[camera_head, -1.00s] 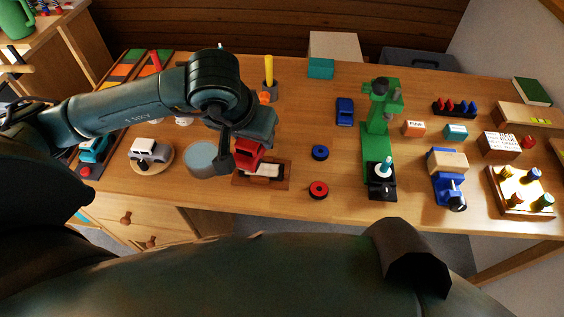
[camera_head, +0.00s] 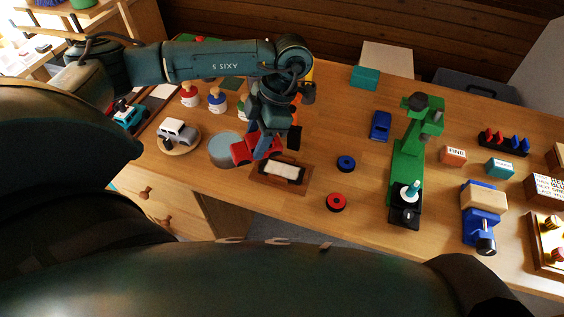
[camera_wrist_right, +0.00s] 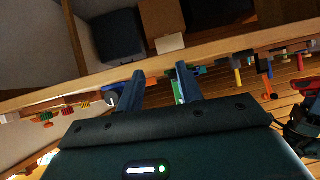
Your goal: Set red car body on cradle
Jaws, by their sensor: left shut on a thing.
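The red car body (camera_head: 241,153) is held by my left gripper (camera_head: 270,146) in the head view, behind and to the left of the cradle. The gripper is shut on it, and its dark fingers hide part of the body. The cradle (camera_head: 284,172) is a wooden tray-like base with a pale pad and dark ends, on the front part of the table. Its pad is in plain view and the body looks apart from it; the exact height cannot be told. My right gripper (camera_wrist_right: 159,86) is open and empty in the right wrist view, in front of the table edge.
A round grey-blue disc (camera_head: 224,150) and a white car on a round wooden plate (camera_head: 178,135) stand left of the cradle. A blue ring (camera_head: 346,163) and a red ring (camera_head: 337,203) lie to its right. A green press (camera_head: 408,155) stands farther right.

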